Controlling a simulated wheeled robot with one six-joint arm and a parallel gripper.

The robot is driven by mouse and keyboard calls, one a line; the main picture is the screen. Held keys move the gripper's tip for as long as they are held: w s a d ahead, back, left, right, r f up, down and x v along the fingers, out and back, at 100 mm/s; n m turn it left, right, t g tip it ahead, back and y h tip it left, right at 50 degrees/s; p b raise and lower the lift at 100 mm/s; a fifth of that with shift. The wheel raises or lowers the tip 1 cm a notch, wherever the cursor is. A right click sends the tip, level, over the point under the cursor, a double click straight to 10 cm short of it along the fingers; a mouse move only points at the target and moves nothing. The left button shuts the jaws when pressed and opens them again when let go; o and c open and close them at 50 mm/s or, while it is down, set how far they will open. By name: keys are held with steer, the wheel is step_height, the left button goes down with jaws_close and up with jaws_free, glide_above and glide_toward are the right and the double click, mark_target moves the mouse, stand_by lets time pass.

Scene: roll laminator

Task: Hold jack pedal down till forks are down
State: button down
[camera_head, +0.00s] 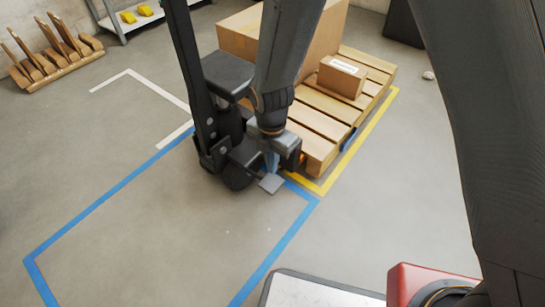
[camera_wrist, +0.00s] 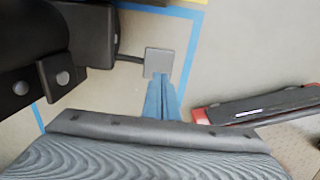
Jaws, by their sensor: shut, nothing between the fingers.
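The jack pedal is a small grey square plate (camera_head: 271,184) low at the front of the dark pallet jack (camera_head: 228,75). In the wrist view the pedal (camera_wrist: 159,57) sits at the end of a thin dark arm. My gripper (camera_head: 272,165) is shut and empty, pointing down with its blue fingers. In the wrist view the fingertips (camera_wrist: 160,80) overlap the pedal's near edge; I cannot tell whether they press on it. The wooden pallet (camera_head: 318,125) stands behind the jack. The forks are hidden under it, so their height cannot be told.
A large carton (camera_head: 240,35) and a small carton (camera_head: 342,76) sit on the pallet. Yellow tape (camera_head: 365,128) edges the pallet area, and blue tape (camera_head: 100,203) outlines clear floor at left. A wooden rack (camera_head: 50,58) and a shelf (camera_head: 125,20) stand at the back left.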

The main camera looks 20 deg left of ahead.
mark_target(276, 186)
step_height(276, 186, down, 6)
steer(key=b, duration=0.3)
steer(key=shift+f, duration=0.25)
steer(key=shift+s+d+f+p, duration=0.15)
steer(key=shift+d+f+p, duration=0.1)
steer(key=shift+f+p, duration=0.25)
steer(key=shift+s+d+f+p, duration=0.1)
steer(key=shift+d+f+p, duration=0.1)
steer(key=shift+f+p, duration=0.45)
steer(key=shift+s+d+f+p, duration=0.15)
steer(key=shift+f+p, duration=0.25)
steer(key=shift+f, duration=0.45)
steer(key=shift+d+f, duration=0.1)
steer(key=shift+f, duration=0.05)
steer(key=shift+d, duration=0.1)
step_height(276, 186, up, 14)
steer(key=d+p, duration=0.3)
steer(key=p, duration=0.5)
steer(key=shift+s, duration=0.45)
